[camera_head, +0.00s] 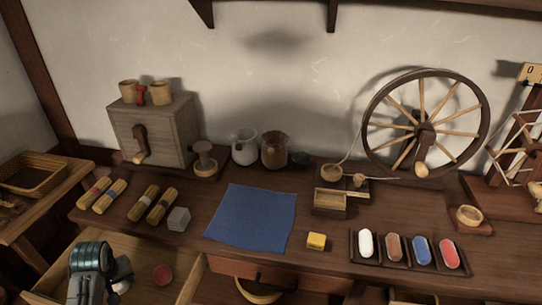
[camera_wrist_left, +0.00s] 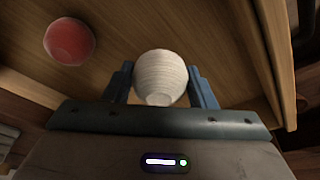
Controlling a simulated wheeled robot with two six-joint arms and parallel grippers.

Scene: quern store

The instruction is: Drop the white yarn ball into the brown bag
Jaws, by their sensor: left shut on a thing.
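The white yarn ball (camera_wrist_left: 160,77) sits between the two blue fingers of my left gripper (camera_wrist_left: 161,88), which is shut on it. In the head view the ball (camera_head: 123,266) shows partly beside my left gripper (camera_head: 112,274), over the open wooden drawer (camera_head: 205,268) at the lower left. The gripper body hides part of it. The brown bag (camera_head: 274,151) stands upright at the back of the table, right of a pale bag or jar (camera_head: 244,147). It is well up and to the right of my left gripper. My right gripper is not in view.
A red ball (camera_head: 162,274) lies in the drawer; it also shows in the left wrist view (camera_wrist_left: 69,41). Yarn bundles (camera_head: 154,204), a grey block (camera_head: 178,218) and a blue cloth (camera_head: 252,217) lie on the table. A spinning wheel (camera_head: 425,124) stands right.

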